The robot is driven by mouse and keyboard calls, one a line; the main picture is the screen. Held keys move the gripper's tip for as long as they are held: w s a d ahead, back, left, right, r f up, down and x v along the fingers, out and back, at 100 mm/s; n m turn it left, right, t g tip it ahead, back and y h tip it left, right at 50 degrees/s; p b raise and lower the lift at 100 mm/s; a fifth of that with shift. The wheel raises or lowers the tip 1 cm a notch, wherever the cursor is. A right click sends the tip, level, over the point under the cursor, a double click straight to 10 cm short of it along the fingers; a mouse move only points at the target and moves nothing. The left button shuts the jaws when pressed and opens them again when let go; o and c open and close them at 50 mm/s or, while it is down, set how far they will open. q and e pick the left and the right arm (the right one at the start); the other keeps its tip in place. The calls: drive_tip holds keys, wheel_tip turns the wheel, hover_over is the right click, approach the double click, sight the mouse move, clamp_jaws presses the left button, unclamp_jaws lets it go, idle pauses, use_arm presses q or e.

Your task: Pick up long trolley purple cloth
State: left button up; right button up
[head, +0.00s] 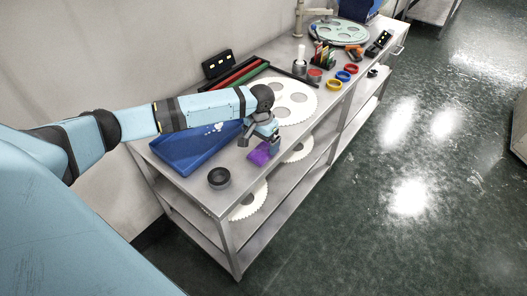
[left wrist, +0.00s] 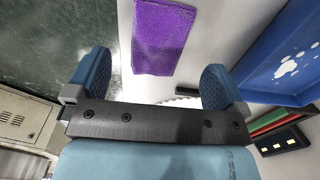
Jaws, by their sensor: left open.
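The purple cloth (head: 259,155) lies flat and folded on the top of the long metal trolley (head: 205,196), near its front edge. In the left wrist view the cloth (left wrist: 163,37) shows as a purple rectangle ahead of the fingers, between their lines. My left gripper (head: 259,139) is right over the cloth, its fingers apart and nothing between them; the left wrist view shows both blue fingertips (left wrist: 157,78) spread wide. In the head view the gripper hides part of the cloth. I cannot tell the exact height of the gripper above it. My right gripper is not in view.
A blue tray (head: 165,150) lies left of the cloth and a black ring-shaped cup (head: 219,178) stands in front. A white toothed disc (head: 300,108), red and green bars (head: 238,76) and coloured rings (head: 343,76) lie farther back. The floor at right is clear.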

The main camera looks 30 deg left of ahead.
sight(262, 150)
use_arm(q)
wheel_tip(262, 150, down, 4)
drive_tip(key=shift+w+d+f, duration=0.1)
drive_tip(key=shift+w+f, duration=0.05)
drive_tip(key=shift+f, duration=0.1)
drive_tip(key=shift+c, duration=0.5)
drive_tip(key=c, duration=0.9)
wheel_tip(262, 150, up, 20)
drive_tip(key=shift+r+p, duration=0.1)
drive_tip(key=shift+p, duration=0.35)
drive_tip(key=shift+o, duration=0.4)
